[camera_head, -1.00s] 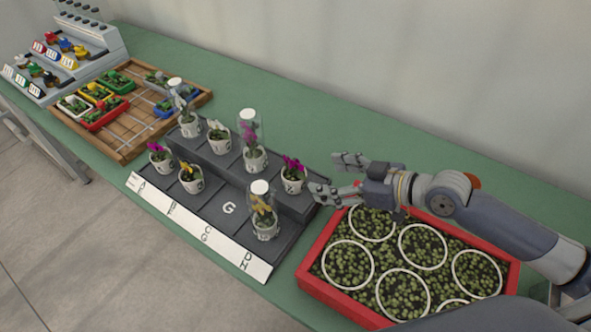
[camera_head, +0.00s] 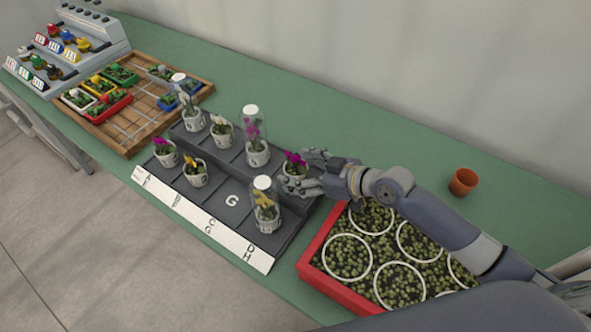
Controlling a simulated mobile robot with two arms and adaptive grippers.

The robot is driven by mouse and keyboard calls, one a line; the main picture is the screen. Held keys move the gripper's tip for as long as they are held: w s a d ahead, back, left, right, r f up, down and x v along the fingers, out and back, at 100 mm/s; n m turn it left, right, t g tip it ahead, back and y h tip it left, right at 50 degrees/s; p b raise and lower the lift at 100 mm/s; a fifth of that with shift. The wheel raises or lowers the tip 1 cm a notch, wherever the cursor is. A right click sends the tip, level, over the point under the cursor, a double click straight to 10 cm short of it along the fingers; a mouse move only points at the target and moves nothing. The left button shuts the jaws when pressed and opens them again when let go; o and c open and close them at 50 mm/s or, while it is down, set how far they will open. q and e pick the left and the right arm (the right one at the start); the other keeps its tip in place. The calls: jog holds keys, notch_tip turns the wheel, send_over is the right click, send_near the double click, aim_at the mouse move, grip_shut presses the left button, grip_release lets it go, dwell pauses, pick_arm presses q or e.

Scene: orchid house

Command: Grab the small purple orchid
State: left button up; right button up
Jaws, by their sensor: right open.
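A small purple orchid (camera_head: 294,160) in a white pot stands at the right end of the upper step of the dark stepped rack (camera_head: 231,201). My right gripper (camera_head: 299,173) is open at this pot. One finger shows behind its right side and the other in front, covering the pot's lower part. I cannot tell whether they touch it. Another small purple orchid (camera_head: 163,146) stands at the left end of the lower step. A taller purple orchid (camera_head: 253,133) stands under a clear cover on the upper step. My left gripper is not in view.
White and yellow orchids stand on the rack, including a covered yellow one (camera_head: 266,205) near my gripper. A red tray (camera_head: 326,288) of seedlings lies below my right arm. An orange pot (camera_head: 463,181) stands right. The green table (camera_head: 350,133) is clear behind the rack.

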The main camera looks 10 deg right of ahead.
jog(key=c, duration=1.2)
jog(key=shift+r, duration=0.1)
